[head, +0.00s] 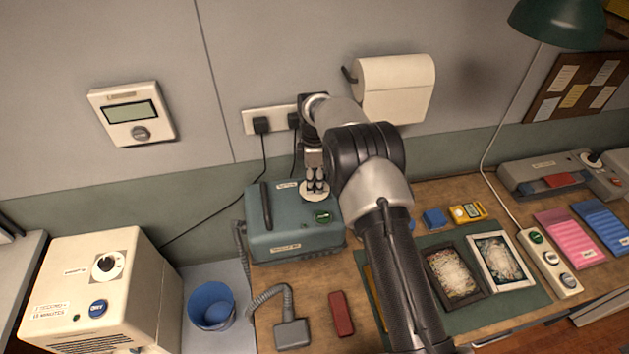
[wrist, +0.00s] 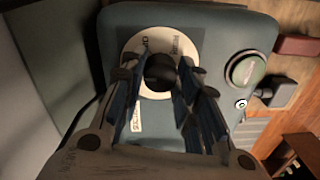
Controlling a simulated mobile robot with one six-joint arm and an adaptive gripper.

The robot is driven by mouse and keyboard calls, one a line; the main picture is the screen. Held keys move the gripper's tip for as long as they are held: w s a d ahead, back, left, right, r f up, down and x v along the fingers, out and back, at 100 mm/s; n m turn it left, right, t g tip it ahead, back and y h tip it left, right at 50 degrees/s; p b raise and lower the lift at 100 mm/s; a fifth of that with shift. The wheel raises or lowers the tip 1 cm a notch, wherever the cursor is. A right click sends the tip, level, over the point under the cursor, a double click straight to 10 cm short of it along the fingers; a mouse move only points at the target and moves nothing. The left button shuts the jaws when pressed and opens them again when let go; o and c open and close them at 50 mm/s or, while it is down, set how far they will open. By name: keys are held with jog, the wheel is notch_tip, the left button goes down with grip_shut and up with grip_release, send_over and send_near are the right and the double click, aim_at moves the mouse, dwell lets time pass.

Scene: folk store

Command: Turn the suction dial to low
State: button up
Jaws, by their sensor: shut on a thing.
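The suction dial is a dark round knob (wrist: 160,72) on a pale disc with lettering around it, on top of a teal box-shaped machine (head: 290,238). In the head view the pale disc (head: 314,196) shows just under my gripper (head: 316,187), which points down at it. In the wrist view my gripper (wrist: 158,80) has one finger on each side of the knob and is shut on it. The fingers cover parts of the disc, so I cannot tell the dial's setting. A green round button (wrist: 245,69) is on the machine beside the dial.
A dark handle (head: 266,206) stands on the machine's left side. A hose runs to a grey nozzle (head: 292,334) in front. A red block (head: 341,313), framed pictures (head: 453,275) and a blue bin (head: 211,305) are nearby. A paper roll (head: 396,88) hangs behind my arm.

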dwell(0.4)
jog(key=o, duration=1.1)
jog(key=r, duration=0.7)
jog(key=shift+w+r, duration=0.2)
jog(key=shift+r, duration=0.1)
jog(key=shift+f, duration=0.1)
